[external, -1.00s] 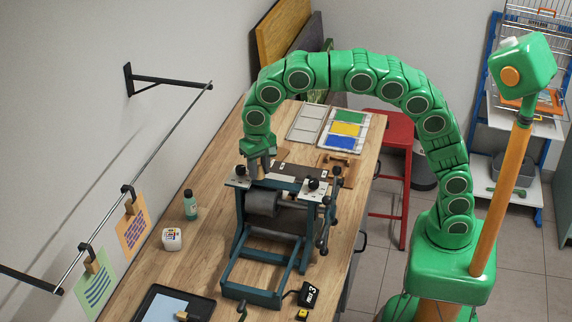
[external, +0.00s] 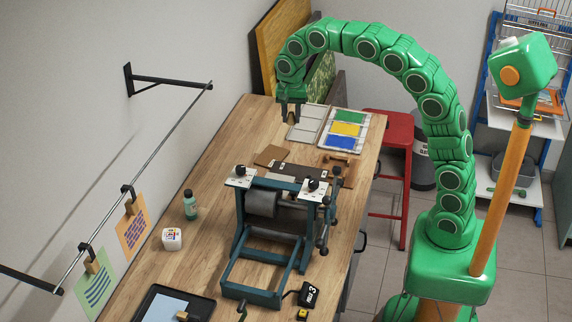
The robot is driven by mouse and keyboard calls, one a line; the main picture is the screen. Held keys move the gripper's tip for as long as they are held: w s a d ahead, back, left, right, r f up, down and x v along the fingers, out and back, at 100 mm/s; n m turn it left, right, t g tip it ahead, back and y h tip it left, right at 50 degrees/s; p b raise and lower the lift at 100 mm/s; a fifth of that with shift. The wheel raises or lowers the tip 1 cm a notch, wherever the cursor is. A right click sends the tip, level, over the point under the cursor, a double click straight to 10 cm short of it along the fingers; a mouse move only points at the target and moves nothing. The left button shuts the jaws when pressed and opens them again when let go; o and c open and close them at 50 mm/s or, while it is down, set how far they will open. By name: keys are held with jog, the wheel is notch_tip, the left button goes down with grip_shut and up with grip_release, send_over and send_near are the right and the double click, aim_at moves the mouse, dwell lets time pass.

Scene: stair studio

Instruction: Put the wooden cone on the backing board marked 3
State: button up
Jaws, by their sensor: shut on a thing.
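My gripper (external: 291,117) is shut on a small tan-brown piece (external: 291,114), which looks like the wooden cone; its shape is mostly hidden between the fingers. It is held in front of the left pale panel of the rack, beyond the press. A plain brown board (external: 271,155) lies on the bench behind the press. A dark board (external: 293,171) lies beside it, partly hidden by the press. Another brown board (external: 338,173) to the right bears a small wooden piece (external: 340,160). I cannot read a number on any of these boards.
The teal roller press (external: 272,203) stands mid-bench. A black item marked 3 (external: 309,293) lies by its front right. A rack with green, yellow and blue panels (external: 345,129) is at the back. A green bottle (external: 190,205) and white tub (external: 172,239) stand left.

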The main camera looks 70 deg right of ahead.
jog(key=s+d+m, duration=0.2)
jog(key=s+d, duration=0.1)
jog(key=d, duration=0.4)
send_over(272, 156)
jog(key=s, duration=0.1)
jog(key=f, duration=1.9)
jog(key=shift+s+a+f, duration=0.1)
jog(key=shift+s+a, duration=0.1)
jog(key=shift+w+d+f, duration=0.15)
jog(key=shift+w+f, duration=0.25)
jog(key=shift+f, duration=0.2)
jog(key=shift+w+d+f, duration=0.1)
jog(key=shift+w+f, duration=0.3)
jog(key=shift+f, duration=1.45)
jog(key=o, duration=1)
